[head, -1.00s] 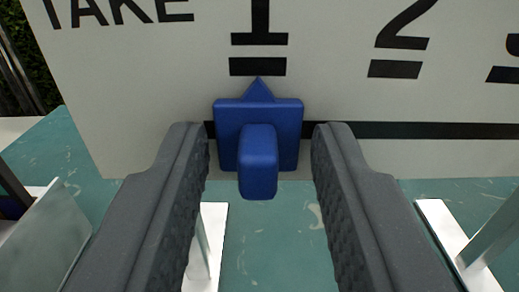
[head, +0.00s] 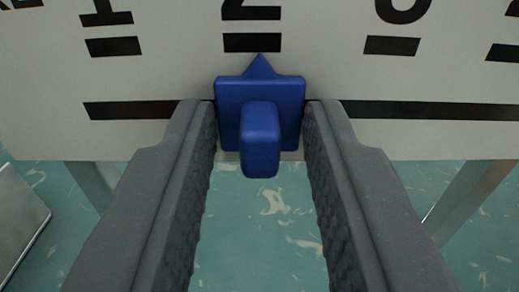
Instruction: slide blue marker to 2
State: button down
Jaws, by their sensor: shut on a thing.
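The blue marker (head: 260,120) is a square block with a pointed top and a knob in front. It sits on the black slot line of the white board (head: 60,70). Its tip points up at the black bar under the 2 (head: 252,10), whose top is cut off by the frame edge. My gripper (head: 260,125) has one dark finger on each side of the marker, close against its left and right edges, and is shut on it.
The 1 (head: 107,15) with its bar is to the left, and another numeral, cut off at the top, is to the right (head: 402,10). The black slot line (head: 430,112) runs on both sides. Below is a teal speckled floor (head: 265,225) with metal board legs (head: 470,200).

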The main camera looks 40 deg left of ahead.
jog(key=shift+a, duration=0.1)
jog(key=c, duration=1.5)
grip_release()
jog(key=shift+s, duration=0.1)
jog(key=p+v, duration=0.2)
jog(key=v, duration=1.1)
jog(key=shift+s+d, duration=0.2)
jog(key=shift+d, duration=0.15)
